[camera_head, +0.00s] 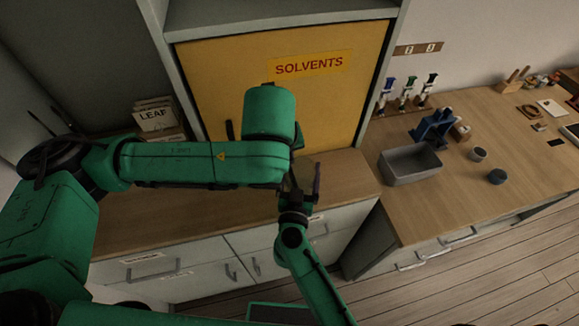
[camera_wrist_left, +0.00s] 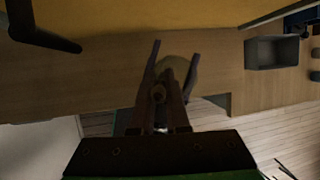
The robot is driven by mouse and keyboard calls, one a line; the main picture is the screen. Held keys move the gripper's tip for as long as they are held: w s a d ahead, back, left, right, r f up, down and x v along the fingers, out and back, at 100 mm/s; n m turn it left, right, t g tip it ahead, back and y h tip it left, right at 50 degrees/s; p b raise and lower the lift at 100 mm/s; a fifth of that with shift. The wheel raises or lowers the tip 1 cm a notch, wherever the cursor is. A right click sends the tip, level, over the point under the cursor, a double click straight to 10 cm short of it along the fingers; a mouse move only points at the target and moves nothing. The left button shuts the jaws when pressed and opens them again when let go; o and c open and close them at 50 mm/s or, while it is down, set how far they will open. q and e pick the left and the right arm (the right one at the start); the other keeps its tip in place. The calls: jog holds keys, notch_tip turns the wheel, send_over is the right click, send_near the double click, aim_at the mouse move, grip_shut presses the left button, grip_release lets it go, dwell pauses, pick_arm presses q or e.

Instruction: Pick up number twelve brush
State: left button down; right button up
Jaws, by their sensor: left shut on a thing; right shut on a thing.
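I cannot make out a number twelve brush in either view. My right gripper (camera_head: 302,188) is in front of the yellow cabinet, over the wooden counter. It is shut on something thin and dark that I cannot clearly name. My left arm crosses the head view from the left, and its gripper is hidden behind its own links there. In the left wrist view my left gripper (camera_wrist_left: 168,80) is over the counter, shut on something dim. A rounded tan shape shows behind its fingers; I cannot tell what it is.
A yellow cabinet marked SOLVENTS (camera_head: 309,65) stands behind the counter (camera_head: 345,177). A box marked LEAF (camera_head: 155,116) is at left. On the right bench are a grey bin (camera_head: 410,165), a blue stand (camera_head: 435,127), small cups and several hanging tools (camera_head: 407,92).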

dwell(0.3)
pick_arm(q)
notch_tip(320, 180, up, 18)
pick_arm(e)
jog(key=o, duration=1.3)
